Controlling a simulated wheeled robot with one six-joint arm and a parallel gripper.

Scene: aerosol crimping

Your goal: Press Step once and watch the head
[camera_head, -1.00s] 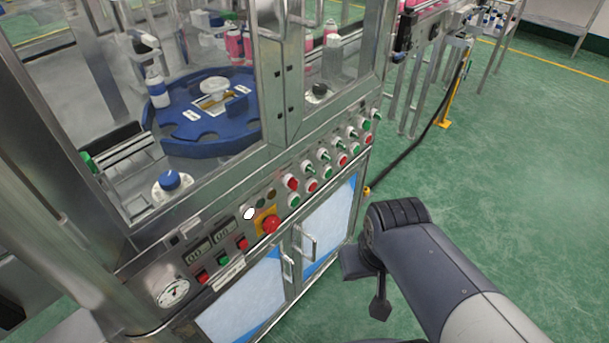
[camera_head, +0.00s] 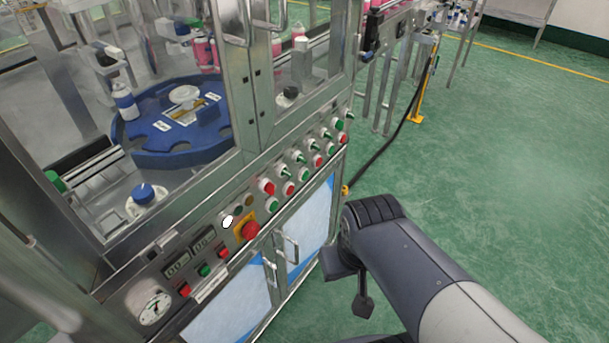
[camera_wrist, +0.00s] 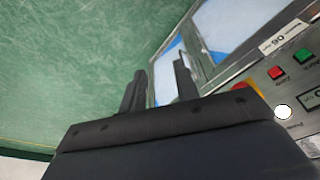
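The control panel (camera_head: 212,266) runs along the machine's front, with several red, green and white buttons. I cannot read which is Step. A bright white round button (camera_head: 227,222) sits left of the red emergency stop (camera_head: 250,230) on its yellow plate; the white button also shows in the wrist view (camera_wrist: 283,111). Behind the glass is a blue rotary table (camera_head: 175,158) with a white hub and a bottle (camera_head: 125,103) at its left rim. I cannot make out the crimping head clearly. My gripper (camera_wrist: 158,82) is empty, fingers apart, in front of the lower cabinet doors, away from the buttons.
Door handles (camera_head: 290,248) stick out below the panel. A black cable (camera_head: 385,150) runs to the floor beside a yellow post. The green floor (camera_head: 500,170) at right is clear.

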